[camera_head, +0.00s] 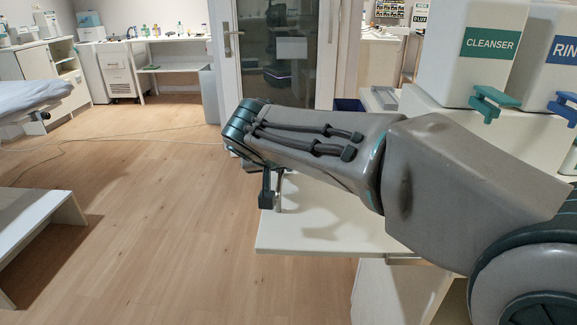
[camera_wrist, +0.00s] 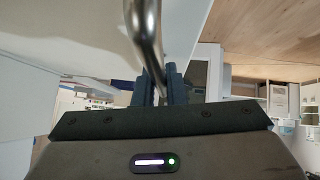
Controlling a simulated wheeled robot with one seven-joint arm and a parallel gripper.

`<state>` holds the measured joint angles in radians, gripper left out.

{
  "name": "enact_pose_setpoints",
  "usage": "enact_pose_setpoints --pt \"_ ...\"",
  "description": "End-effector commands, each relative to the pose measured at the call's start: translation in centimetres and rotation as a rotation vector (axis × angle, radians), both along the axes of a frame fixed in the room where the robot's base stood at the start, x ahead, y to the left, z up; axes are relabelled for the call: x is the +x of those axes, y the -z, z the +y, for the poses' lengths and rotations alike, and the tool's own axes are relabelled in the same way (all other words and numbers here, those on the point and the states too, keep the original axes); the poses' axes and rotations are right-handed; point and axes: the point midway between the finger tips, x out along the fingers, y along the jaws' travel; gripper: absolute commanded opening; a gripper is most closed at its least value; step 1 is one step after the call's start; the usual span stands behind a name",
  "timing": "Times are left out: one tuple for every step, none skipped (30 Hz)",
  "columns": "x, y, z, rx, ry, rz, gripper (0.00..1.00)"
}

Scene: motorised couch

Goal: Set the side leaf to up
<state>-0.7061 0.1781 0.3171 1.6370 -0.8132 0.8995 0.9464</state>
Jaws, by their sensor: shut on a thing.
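The side leaf (camera_head: 318,228) is a flat white panel. It juts out from the white cabinet on the right and looks roughly level in the head view. My gripper (camera_head: 268,198) is at the leaf's far left corner, partly hidden by my own wrist. In the wrist view my gripper (camera_wrist: 161,86) has its two dark fingers closed around a curved metal bar handle (camera_wrist: 146,36). A pale panel surface (camera_wrist: 85,28) lies beside the handle there. My arm hides the leaf's back part and where the handle is fixed.
A cleanser container (camera_head: 470,60) and a rinse container (camera_head: 553,50), with green and blue taps, stand on the right above the leaf. A low white bench (camera_head: 35,225) and a bed (camera_head: 30,98) are at the left. The wooden floor between is clear apart from a thin cable.

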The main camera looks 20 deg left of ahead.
Motion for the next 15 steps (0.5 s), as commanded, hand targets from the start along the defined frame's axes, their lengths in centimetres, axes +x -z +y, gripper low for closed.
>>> enact_pose_setpoints --pt "-0.11 -0.60 0.25 0.010 -0.007 -0.008 0.00" --pt "-0.09 -0.62 0.24 0.010 -0.006 -0.008 0.00" --pt "-0.08 -0.65 0.23 0.010 -0.006 -0.009 0.00" --pt "-0.06 -0.66 0.22 0.010 -0.006 -0.009 0.00" --pt "-0.05 -0.69 0.20 0.011 -0.006 -0.010 0.00" --pt "-0.04 -0.71 0.19 0.011 -0.005 -0.010 0.00" --pt "-0.02 -0.73 0.18 0.011 -0.005 -0.010 0.14" --pt "0.00 -0.74 0.16 0.011 -0.005 -0.010 0.20" --pt "0.01 -0.71 0.11 0.010 -0.004 -0.011 0.20" --pt "0.04 -0.67 0.07 0.009 -0.003 -0.010 0.20" --pt "0.07 -0.62 0.04 0.009 -0.001 -0.009 0.20" --pt "0.12 -0.57 -0.02 0.008 0.000 -0.008 0.20" --pt "0.15 -0.53 -0.05 0.007 0.000 -0.008 0.20" --pt "0.17 -0.50 -0.08 0.007 0.000 -0.007 0.20" --pt "0.19 -0.46 -0.11 0.006 0.002 -0.007 0.20"
